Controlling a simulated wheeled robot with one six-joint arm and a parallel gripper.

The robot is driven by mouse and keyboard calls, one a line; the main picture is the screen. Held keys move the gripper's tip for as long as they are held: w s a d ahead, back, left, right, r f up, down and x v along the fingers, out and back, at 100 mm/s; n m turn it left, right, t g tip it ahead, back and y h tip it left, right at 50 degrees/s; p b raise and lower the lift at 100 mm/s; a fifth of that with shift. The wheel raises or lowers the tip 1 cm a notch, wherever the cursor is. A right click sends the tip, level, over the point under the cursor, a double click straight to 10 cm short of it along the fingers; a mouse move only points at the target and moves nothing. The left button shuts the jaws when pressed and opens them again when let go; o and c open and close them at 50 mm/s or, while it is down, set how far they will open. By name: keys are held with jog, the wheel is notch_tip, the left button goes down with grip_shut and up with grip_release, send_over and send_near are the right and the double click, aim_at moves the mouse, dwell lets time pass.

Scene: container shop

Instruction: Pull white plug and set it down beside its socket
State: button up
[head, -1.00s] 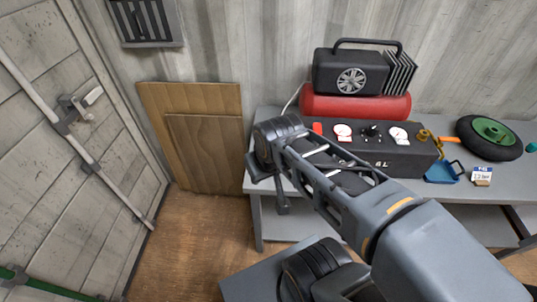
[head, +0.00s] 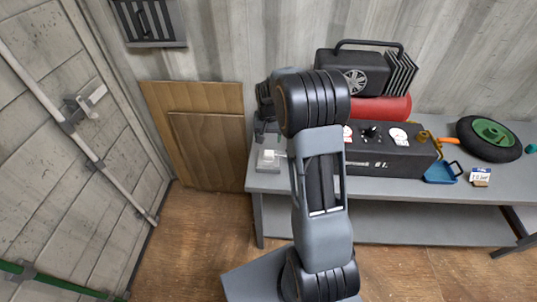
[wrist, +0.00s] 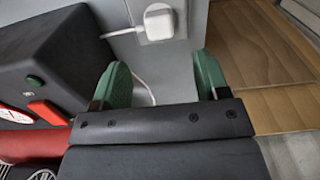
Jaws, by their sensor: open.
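The white plug (head: 269,155) sits on its pale grey socket (head: 268,167) at the left end of the bench. In the wrist view the white plug (wrist: 158,22) shows near the top edge, with a white cable running left from it. The socket (wrist: 178,27) shows around it, partly cut off by the frame. My gripper (wrist: 161,60) has two green fingers, spread apart and empty. The plug lies beyond the fingertips, roughly in line with the gap between them. In the head view my arm hides most of the gripper.
A black control box (head: 385,155) with gauges stands right of the plug, with a red tank (head: 384,107) behind it. A green-hubbed wheel (head: 489,140) and a blue dustpan-like item (head: 441,173) lie farther right. Wooden boards (head: 205,150) lean left of the bench.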

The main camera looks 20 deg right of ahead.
aim_at(269, 153)
jog(key=shift+w+d+f, duration=0.2)
jog(key=shift+f, duration=0.25)
jog(key=shift+f, duration=0.1)
jog(key=shift+f+b, duration=3.15)
jog(key=shift+f, duration=1.25)
jog(key=c, duration=1.2)
jog(key=shift+r, duration=0.15)
jog(key=shift+r+p, duration=2.1)
jog(key=shift+r, duration=0.8)
